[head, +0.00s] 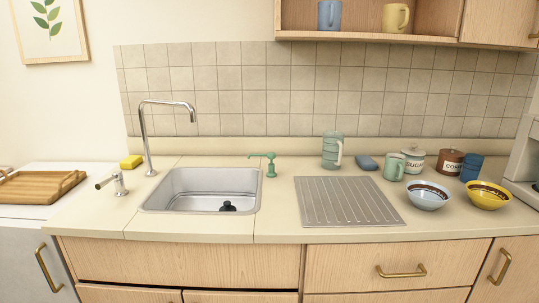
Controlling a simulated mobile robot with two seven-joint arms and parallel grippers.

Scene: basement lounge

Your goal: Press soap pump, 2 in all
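A green soap pump (270,166) stands upright on the counter just behind the right rear corner of the sink (206,190). Its spout points to the left. A short metal fitting (118,184) with a dark-ended lever stands at the left of the sink; I cannot tell whether it is a tap handle or another pump. Neither of my grippers shows in the head view.
Bowls (428,195), a green mug (394,167) and jars stand further right. The counter front is clear.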

